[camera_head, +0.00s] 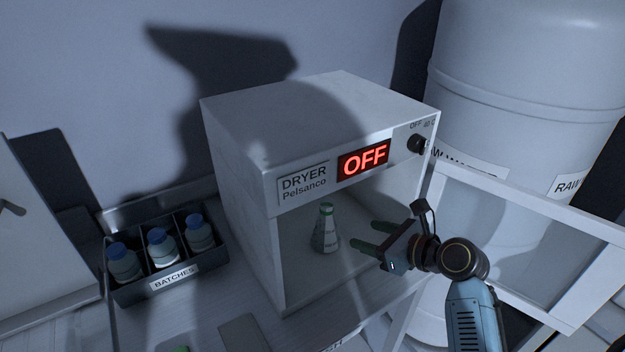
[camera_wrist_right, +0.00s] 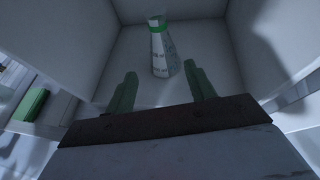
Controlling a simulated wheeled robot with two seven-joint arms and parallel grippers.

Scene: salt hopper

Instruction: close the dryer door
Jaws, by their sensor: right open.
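The white dryer (camera_head: 240,170) stands on the bench with a lit red OFF display (camera_head: 363,160). Its front is open and its door (camera_head: 530,200), a white frame with a clear pane, is swung out to the right. A flask (camera_head: 325,230) with a green neck band stands upright inside the dryer; it also shows in the right wrist view (camera_wrist_right: 163,50). My right gripper (camera_head: 368,238) is at the dryer's opening. Its green fingers are open, empty and point at the flask, apart from it. My left gripper is not in view.
A rack labelled BATCHES (camera_head: 175,284) with blue-capped bottles stands left of the dryer. A large white tank (camera_head: 530,90) stands behind the door at the right. A dark knob (camera_head: 416,144) sits at the dryer's upper right front.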

